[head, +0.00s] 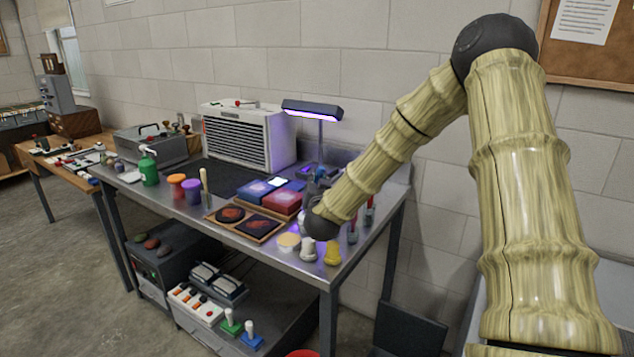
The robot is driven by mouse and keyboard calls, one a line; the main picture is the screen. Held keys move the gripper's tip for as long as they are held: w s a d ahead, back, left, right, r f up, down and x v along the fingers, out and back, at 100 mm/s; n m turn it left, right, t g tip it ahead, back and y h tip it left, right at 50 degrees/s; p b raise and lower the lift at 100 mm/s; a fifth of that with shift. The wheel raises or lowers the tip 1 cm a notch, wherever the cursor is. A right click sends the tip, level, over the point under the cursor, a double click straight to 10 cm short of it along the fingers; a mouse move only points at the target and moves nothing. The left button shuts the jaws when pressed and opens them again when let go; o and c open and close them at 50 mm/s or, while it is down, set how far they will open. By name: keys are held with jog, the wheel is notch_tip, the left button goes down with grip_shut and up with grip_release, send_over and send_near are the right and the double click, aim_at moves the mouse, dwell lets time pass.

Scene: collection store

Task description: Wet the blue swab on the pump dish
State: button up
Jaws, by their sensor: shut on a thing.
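My gripper (311,177) is partly hidden behind my dark wrist joint, over the right part of the steel bench near the lamp post. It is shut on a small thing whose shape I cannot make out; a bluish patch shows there. I cannot tell the blue swab apart for certain. A green bottle with a pump top (148,168), likely the pump dish, stands upright at the bench's left, well apart from my gripper. Two red-topped sticks stand in small pots (352,231) right of my wrist.
The steel bench (225,253) holds orange (176,187) and purple (192,191) jars, a wooden tray with two dark pieces (263,238), red and blue boxes (281,203), a lit lamp (312,110) and a white slatted unit (245,135). A yellow object (332,253) stands at the front right.

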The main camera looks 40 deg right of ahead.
jog(key=shift+r+p, duration=1.7)
jog(key=shift+r, duration=1.5)
